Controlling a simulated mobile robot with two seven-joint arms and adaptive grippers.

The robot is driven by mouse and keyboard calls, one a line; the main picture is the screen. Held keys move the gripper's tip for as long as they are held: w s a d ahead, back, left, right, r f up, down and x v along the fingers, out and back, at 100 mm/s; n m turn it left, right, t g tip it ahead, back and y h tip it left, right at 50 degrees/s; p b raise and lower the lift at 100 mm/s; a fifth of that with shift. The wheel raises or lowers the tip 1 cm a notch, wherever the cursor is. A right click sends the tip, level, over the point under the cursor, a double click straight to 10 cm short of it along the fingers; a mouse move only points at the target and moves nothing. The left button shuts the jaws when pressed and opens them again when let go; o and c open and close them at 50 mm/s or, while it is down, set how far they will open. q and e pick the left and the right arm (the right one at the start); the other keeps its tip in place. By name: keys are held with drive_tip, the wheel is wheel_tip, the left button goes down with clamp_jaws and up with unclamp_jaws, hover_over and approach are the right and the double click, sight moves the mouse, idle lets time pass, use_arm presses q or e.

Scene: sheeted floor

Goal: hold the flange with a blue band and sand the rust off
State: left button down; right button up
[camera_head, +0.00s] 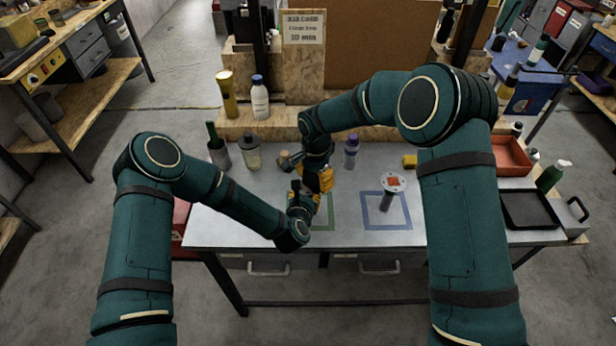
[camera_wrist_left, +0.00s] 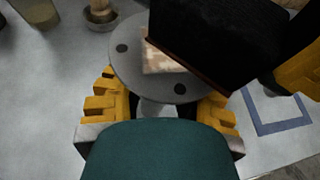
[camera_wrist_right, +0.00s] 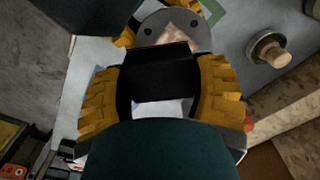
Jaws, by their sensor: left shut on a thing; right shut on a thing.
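My left gripper (camera_wrist_left: 160,108) is shut on a grey flange (camera_wrist_left: 125,68), gripped below its round plate. The plate has dark bolt holes and a tan, rusty patch (camera_wrist_left: 160,62). No blue band shows on this flange; its stem is mostly hidden. My right gripper (camera_wrist_right: 165,85) is shut on a black sanding block (camera_wrist_right: 160,72), which also shows in the left wrist view (camera_wrist_left: 215,38). The block overlaps the plate's edge and patch; I cannot tell whether it touches.
A green square outline (camera_head: 325,226) lies under my grippers. A yellow block (camera_head: 410,160), a red tray (camera_head: 512,172) and a black tray (camera_head: 530,222) are to the right.

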drive_tip(key=shift+a, duration=1.85)
drive_tip(key=shift+a+r, duration=0.1)
drive_tip(key=shift+a, duration=0.15)
wheel_tip(320, 180, up, 8)
